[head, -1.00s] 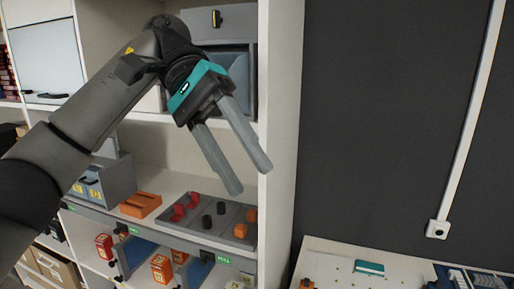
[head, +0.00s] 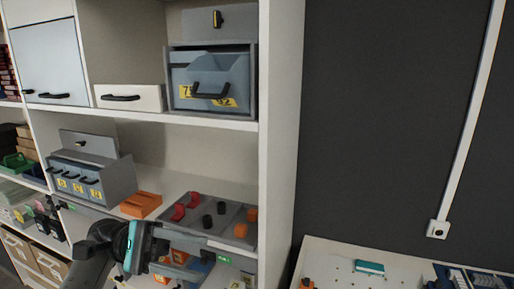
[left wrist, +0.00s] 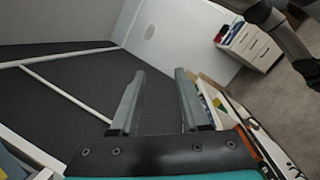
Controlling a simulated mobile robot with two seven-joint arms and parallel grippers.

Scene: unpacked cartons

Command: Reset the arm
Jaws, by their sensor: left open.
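My left gripper (head: 203,257) is low in the head view, in front of the lower shelves. Its teal body is at the left and its grey fingers point right. In the left wrist view the two fingers (left wrist: 159,74) stand apart with nothing between them. My right gripper is not in view; a dark arm link, probably mine, shows at the top right of the left wrist view.
A grey tray (head: 228,217) with red, black and orange pieces lies on the middle shelf beside an orange block (head: 141,204). A grey drawer box (head: 105,180) stands left. A white table (head: 325,262) is at lower right, before a dark wall.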

